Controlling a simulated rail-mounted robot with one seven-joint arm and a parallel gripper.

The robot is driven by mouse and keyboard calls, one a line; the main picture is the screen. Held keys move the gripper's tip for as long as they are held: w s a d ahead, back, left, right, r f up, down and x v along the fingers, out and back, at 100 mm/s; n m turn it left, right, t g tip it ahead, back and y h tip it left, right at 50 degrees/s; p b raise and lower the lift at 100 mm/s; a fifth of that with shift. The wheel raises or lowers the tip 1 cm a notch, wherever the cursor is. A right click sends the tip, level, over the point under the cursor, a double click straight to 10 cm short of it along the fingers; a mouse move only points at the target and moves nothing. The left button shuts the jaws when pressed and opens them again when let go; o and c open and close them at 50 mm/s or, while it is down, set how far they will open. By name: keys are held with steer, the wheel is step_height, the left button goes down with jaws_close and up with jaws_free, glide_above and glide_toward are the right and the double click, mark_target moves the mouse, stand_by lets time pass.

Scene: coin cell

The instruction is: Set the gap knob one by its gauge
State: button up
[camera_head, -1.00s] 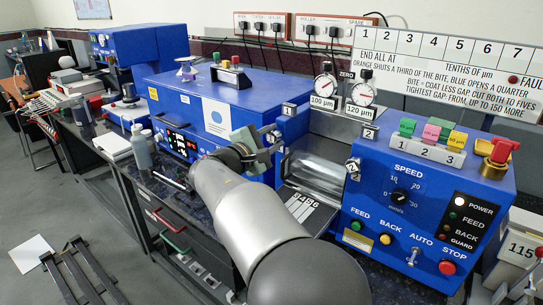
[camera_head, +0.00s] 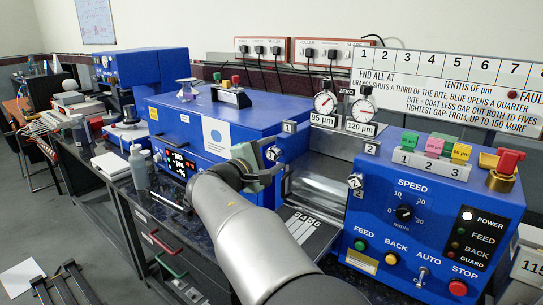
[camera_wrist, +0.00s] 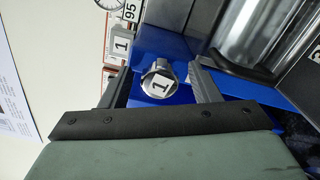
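In the head view my gripper (camera_head: 262,166) is at the left side of the roller machine, beside the "1" plate (camera_head: 289,127). Gauge one (camera_head: 325,103) is a round white dial with a plate reading 95 µm (camera_head: 322,120). Gauge two (camera_head: 362,111) reads 120 µm.
Knob two (camera_head: 354,182) is on the right block of the machine. The blue control box (camera_head: 430,215) with switches stands right of it. A wall board (camera_head: 445,75) carries gap notes. The left blue cabinet is close behind my gripper.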

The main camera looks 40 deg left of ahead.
steer(key=s, duration=1.7)
steer(key=shift+s+b, duration=0.25)
steer(key=shift+b, duration=0.2)
steer(key=shift+w, duration=0.1)
steer(key=w+d+f+m+g+h+p, duration=0.1)
steer(key=w+d+f+m+g+h, duration=0.15)
steer(key=d, duration=0.55)
steer(key=w+d+f+m+g+h+p, duration=0.1)
steer(key=w+d+f+m+g, duration=0.2)
steer(key=d, duration=0.6)
steer(key=w+d+f+m+g+h+p, duration=0.1)
steer(key=w+d+f+g+h, duration=0.2)
steer(key=d, duration=0.5)
steer(key=s+d+m+g+y+p, duration=0.2)
steer(key=s+d+m+g+p, duration=0.1)
steer(key=d, duration=0.7)
steer(key=s+d+f+m+g+y+p, duration=0.1)
steer(key=s+d+m+g+y+p, duration=0.1)
steer(key=s+d+m, duration=0.4)
steer(key=s+d+f+m+g+y+p, duration=0.1)
steer(key=s+d+m+g+y+p, duration=0.2)
steer(key=d, duration=1.1)
steer(key=s+m+g+p, duration=0.1)
steer(key=m+p, duration=0.1)
steer(key=m, duration=0.1)
steer(key=shift+s+d, duration=0.15)
steer(key=shift+d, duration=0.05)
